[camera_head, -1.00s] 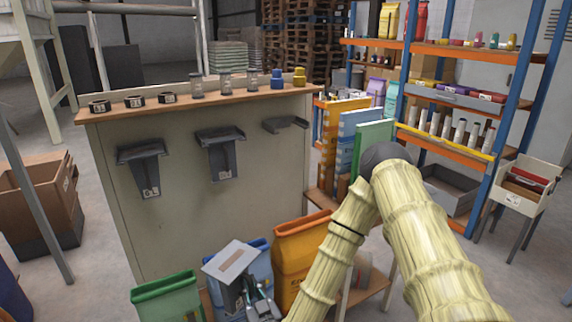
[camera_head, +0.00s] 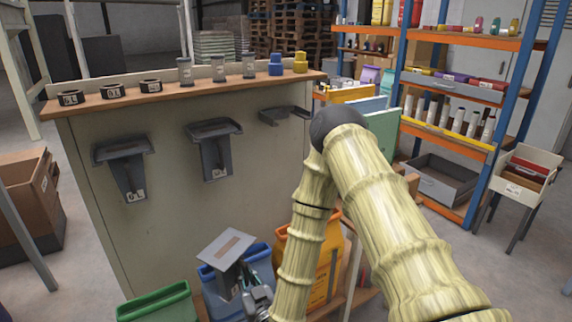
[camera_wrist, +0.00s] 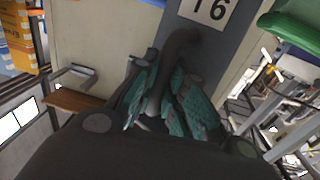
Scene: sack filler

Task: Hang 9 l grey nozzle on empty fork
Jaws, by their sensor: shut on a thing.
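The grey nozzle (camera_head: 226,245) is in my gripper (camera_head: 254,282), low in the head view, with its flat square top tilted. In the wrist view, the green finger pads of my gripper (camera_wrist: 168,102) are shut around a dark curved part of the nozzle (camera_wrist: 183,28). Its label is upside down there and reads as 9 l. The empty fork (camera_head: 285,115) is at the right of the pale panel, under the shelf. Two dark grey nozzles hang to its left, one at the left (camera_head: 124,165) and one in the middle (camera_head: 214,150); their labels are too small to read.
The wooden shelf (camera_head: 190,88) on the panel (camera_head: 90,215) carries black rings, grey jars, and blue and yellow pieces. A loaded rack (camera_head: 450,133) is at the right.

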